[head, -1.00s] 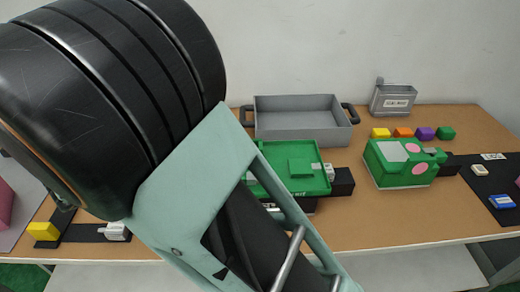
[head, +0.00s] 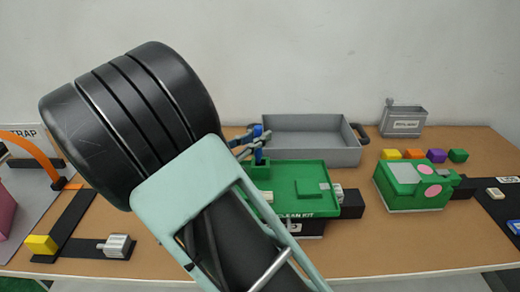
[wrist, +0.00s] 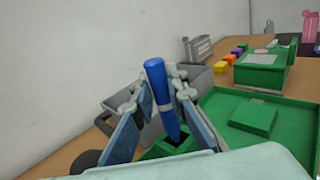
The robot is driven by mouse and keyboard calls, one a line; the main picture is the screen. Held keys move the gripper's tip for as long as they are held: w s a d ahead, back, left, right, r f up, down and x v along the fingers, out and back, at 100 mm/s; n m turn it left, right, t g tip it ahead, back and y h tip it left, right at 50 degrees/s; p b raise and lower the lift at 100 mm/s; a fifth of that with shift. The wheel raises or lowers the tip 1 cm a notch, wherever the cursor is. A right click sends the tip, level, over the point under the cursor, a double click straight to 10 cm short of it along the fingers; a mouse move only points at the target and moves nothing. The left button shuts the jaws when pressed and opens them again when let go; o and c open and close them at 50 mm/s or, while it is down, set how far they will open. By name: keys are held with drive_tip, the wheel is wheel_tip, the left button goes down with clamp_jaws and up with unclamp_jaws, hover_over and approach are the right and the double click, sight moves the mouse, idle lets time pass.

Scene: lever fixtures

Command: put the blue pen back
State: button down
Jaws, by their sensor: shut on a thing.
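The blue pen (wrist: 157,85) is held upright, slightly tilted, between the fingers of my gripper (wrist: 158,105). In the wrist view its lower end points down at the dark opening of a small green holder (wrist: 160,152); whether the tip is inside the opening I cannot tell. In the head view my gripper (head: 248,142) is at the back left corner of the green tray (head: 300,203), with the pen (head: 257,132) directly above the holder (head: 260,171). The tray carries a "CLEAN KIT" label and a raised green block (head: 307,187).
A grey handled bin (head: 340,155) stands just behind the green tray. A labelled grey metal container (head: 404,122), several coloured cubes (head: 437,156) and a green box with pink dots (head: 412,187) are to the right. A yellow block (head: 41,244) and black strips lie at left.

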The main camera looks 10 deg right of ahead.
sight(256, 151)
drive_tip(key=shift+w+d+f, duration=0.1)
drive_tip(key=shift+d+f, duration=0.1)
drive_tip(key=shift+f, duration=0.1)
drive_tip(key=shift+w+d+f+b, duration=0.1)
drive_tip(key=shift+f+b, duration=0.3)
drive_tip(key=shift+f, duration=1.3)
drive_tip(key=shift+f, duration=0.1)
drive_tip(key=c, duration=1.9)
unclamp_jaws()
drive_tip(key=shift+c, duration=0.2)
drive_tip(key=v, duration=1.2)
drive_tip(key=shift+p, duration=0.35)
